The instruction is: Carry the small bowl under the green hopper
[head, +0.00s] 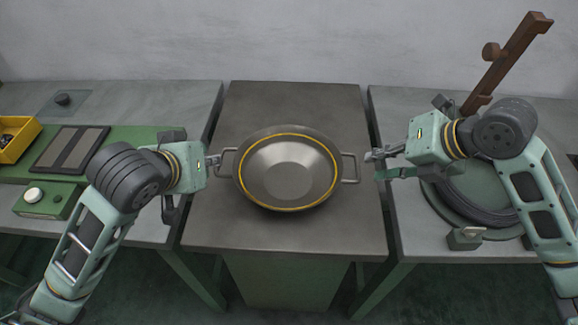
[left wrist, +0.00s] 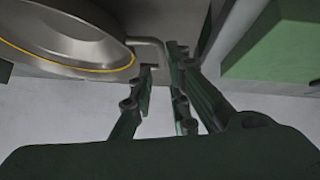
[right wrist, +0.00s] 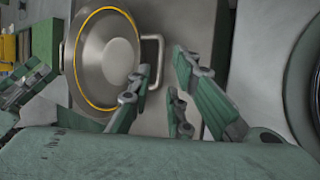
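A round grey metal bowl (head: 289,178) with a yellow ring inside its rim and a loop handle on each side sits upright on the middle table. It looks empty. My left gripper (head: 213,161) is close to the left handle (head: 222,162). In the left wrist view its fingers (left wrist: 162,62) are apart, with the handle (left wrist: 150,42) just ahead of them. My right gripper (head: 376,157) is open just right of the right handle (head: 351,168). In the right wrist view that handle (right wrist: 158,50) lies ahead of the spread fingers. No green hopper shows.
The bare dark table top (head: 290,105) surrounds the bowl. A yellow bin (head: 15,140) and a green block with a white knob (head: 42,198) are on the left bench. A round green plate (head: 474,190) and a brown post (head: 508,62) stand right. Narrow gaps separate the tables.

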